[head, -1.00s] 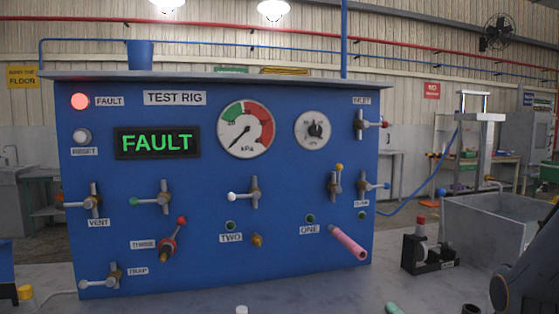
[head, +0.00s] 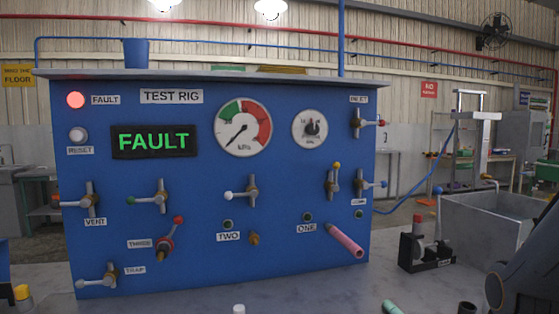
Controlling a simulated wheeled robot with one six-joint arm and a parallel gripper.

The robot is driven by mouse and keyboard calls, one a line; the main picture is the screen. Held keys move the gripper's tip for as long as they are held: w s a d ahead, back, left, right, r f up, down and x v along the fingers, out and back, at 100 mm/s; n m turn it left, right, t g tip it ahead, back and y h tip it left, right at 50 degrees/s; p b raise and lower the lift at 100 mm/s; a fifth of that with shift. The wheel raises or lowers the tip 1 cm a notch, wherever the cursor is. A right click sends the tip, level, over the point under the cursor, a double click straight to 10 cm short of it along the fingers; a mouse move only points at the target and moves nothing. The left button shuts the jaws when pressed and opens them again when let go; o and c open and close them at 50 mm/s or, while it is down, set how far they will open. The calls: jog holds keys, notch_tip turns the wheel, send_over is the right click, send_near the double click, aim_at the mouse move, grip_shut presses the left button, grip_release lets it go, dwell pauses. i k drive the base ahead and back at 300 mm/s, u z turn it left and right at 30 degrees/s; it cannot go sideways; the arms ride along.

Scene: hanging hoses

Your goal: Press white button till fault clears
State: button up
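The white button (head: 78,135) sits at the upper left of the blue test rig panel (head: 200,195), above a label reading RESET. Above it, the red FAULT lamp (head: 75,100) is lit. The display (head: 153,141) reads FAULT in green letters. My gripper is not in view. Only a dark part of my arm shows at the lower right edge, well away from the button. Nothing covers the button.
Valve levers (head: 90,201) stick out of the panel, several in all. A pink hose (head: 345,241) juts from port ONE. A black stand (head: 418,250) and a grey basin (head: 490,225) stand at right. The bench front (head: 190,300) is mostly clear.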

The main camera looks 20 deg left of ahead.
aim_at(75, 135)
jog(key=u, duration=2.05)
